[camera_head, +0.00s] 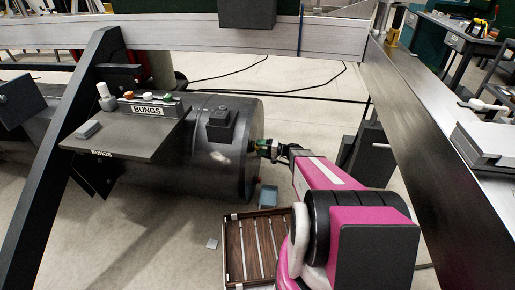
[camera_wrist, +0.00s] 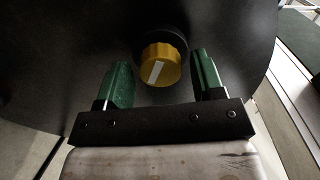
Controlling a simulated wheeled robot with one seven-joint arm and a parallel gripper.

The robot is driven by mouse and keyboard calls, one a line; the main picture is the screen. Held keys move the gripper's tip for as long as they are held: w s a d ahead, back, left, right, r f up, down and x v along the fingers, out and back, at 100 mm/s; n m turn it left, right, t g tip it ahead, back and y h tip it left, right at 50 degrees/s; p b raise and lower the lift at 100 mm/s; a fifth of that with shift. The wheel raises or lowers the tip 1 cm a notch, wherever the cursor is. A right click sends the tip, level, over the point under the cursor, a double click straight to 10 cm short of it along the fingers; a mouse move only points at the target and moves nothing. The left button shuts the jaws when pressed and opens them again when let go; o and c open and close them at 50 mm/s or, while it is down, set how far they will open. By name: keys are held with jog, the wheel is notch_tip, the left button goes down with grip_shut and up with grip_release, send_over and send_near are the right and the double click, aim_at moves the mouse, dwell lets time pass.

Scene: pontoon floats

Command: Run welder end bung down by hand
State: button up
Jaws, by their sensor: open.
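The end bung (camera_wrist: 160,66) is a yellow ribbed knob with a white bar on its face. It sits on the dark flat end of the float (camera_wrist: 225,25), over a round black seat. In the wrist view my gripper (camera_wrist: 163,80) is open, with one green finger on each side of the bung and a gap to both. In the head view my gripper (camera_head: 262,146) is at the right end of the dark cylindrical float (camera_head: 185,165). The bung is hard to make out there behind the fingers. I cannot tell how deep it sits.
A grey shelf (camera_head: 120,140) labelled BUNGS holds several small caps on the left. A slatted wooden crate (camera_head: 228,250) stands on the floor below my arm. Dark sloping beams (camera_head: 65,150) frame both sides. A workbench stands at the upper right.

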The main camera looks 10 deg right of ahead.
jog(key=n, duration=1.6)
jog(key=shift+n, duration=0.3)
jog(key=c, duration=0.8)
jog(key=shift+o, duration=0.2)
jog(key=shift+m, duration=6)
